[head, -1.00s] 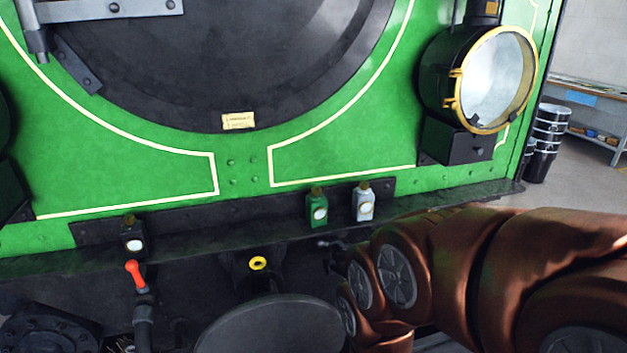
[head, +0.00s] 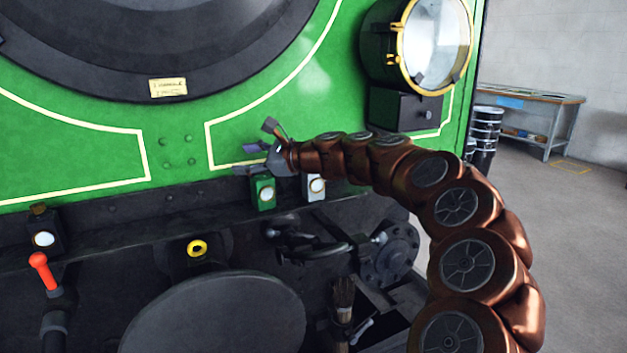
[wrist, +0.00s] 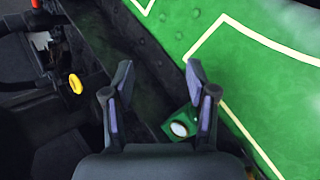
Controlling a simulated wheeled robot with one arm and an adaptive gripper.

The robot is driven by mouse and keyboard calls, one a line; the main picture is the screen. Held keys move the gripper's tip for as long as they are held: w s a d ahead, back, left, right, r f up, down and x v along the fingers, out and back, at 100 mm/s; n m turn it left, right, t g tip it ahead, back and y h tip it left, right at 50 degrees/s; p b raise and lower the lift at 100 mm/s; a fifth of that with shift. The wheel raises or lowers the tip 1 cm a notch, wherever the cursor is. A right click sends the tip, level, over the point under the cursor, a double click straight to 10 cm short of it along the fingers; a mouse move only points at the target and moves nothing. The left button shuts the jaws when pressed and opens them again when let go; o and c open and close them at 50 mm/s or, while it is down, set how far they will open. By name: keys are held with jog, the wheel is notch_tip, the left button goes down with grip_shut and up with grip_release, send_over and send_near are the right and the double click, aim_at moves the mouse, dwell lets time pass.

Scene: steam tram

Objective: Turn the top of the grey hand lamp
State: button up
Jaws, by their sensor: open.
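The grey hand lamp (head: 315,188) stands on the dark ledge in the head view, right of a green hand lamp (head: 263,192). Its top is hidden behind my arm. My gripper (head: 258,148) is open and empty, above and a little left of the grey lamp, near the green lamp's top. In the wrist view my open gripper (wrist: 158,75) has its fingers wide apart. The green lamp (wrist: 181,127) shows there near the right finger. I cannot make out the grey lamp in the wrist view.
A black hand lamp (head: 42,232) stands farther left on the ledge, with a red-handled lever (head: 42,270) below it. A big round headlamp (head: 432,45) juts out above right. A round buffer (head: 215,315) and a hose (head: 320,250) are below the ledge.

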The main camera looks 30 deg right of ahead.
jog(key=w+d+f+m+t+h+b, duration=0.1)
jog(key=d+f+m+t+h, duration=0.2)
jog(key=d, duration=0.6)
jog(key=w+d+f+m+h+b, duration=0.25)
jog(key=d+m, duration=0.25)
jog(key=d, duration=0.3)
jog(key=w+d+f+m+t+h+b, duration=0.1)
jog(key=d+f+m+t+h, duration=0.2)
jog(key=d, duration=0.6)
jog(key=shift+m+g+y, duration=0.55)
jog(key=shift+m+g, duration=0.05)
jog(key=shift+w+a+f, duration=0.1)
jog(key=shift+w+a, duration=0.1)
jog(key=shift+w, duration=1)
jog(key=shift+w+a, duration=0.2)
jog(key=shift+w, duration=0.95)
jog(key=shift+w+a+f, duration=0.1)
jog(key=shift+w+a, duration=0.1)
jog(key=shift+w, duration=1)
grip_shut()
